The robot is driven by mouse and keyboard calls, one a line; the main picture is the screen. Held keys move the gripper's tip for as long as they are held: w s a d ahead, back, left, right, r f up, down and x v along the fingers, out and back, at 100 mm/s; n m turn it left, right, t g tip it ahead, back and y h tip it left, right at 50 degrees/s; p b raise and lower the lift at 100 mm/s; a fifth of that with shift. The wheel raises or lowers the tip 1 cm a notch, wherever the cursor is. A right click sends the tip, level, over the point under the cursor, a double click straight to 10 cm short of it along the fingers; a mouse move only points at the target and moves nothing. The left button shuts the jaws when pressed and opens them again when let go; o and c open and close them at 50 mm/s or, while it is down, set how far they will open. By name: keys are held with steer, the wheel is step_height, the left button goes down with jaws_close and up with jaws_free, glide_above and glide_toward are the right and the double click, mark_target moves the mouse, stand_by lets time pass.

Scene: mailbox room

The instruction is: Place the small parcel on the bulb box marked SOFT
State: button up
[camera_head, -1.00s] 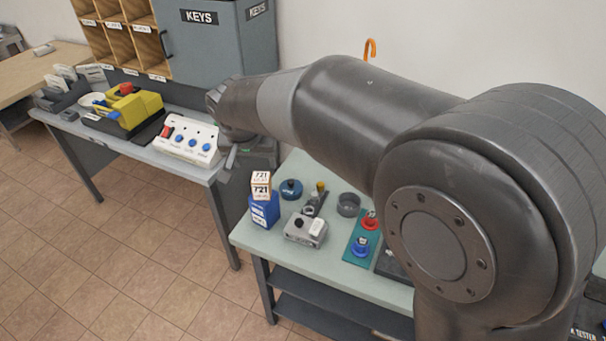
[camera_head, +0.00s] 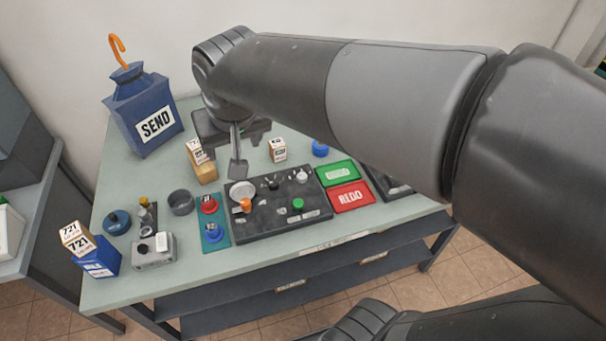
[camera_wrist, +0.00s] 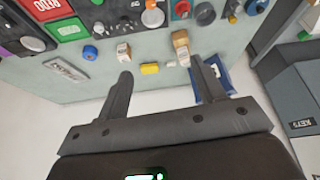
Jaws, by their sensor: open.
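My gripper (camera_head: 239,168) is open and empty above the back of the green workbench; it also shows in the wrist view (camera_wrist: 160,72). A small plain tan block (camera_head: 206,173), perhaps the small parcel, lies left of it, against a white-and-tan labelled box (camera_head: 195,150). Both show near my right-hand finger in the wrist view, the block (camera_wrist: 180,38) and the box (camera_wrist: 183,57). Another small labelled box (camera_head: 277,150) stands right of my gripper; it shows in the wrist view too (camera_wrist: 124,52). I cannot read SOFT on either box. A yellow piece (camera_wrist: 150,68) lies between my fingers' lines of reach.
A blue SEND container (camera_head: 145,112) stands at the back left. A black control panel (camera_head: 265,210), green pad (camera_head: 337,173) and red REDO pad (camera_head: 350,196) lie in front. A 721 box (camera_head: 76,237) sits on a blue box (camera_head: 100,260). A grey round bowl (camera_head: 181,202) stands left.

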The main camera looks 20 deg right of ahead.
steer(key=s+d+f+m, duration=0.1)
steer(key=s+d+f, duration=0.2)
steer(key=s+d, duration=0.7)
steer(key=shift+s+d+m+t+h, duration=0.3)
steer(key=shift+s+d+h, duration=0.1)
steer(key=shift+d, duration=0.45)
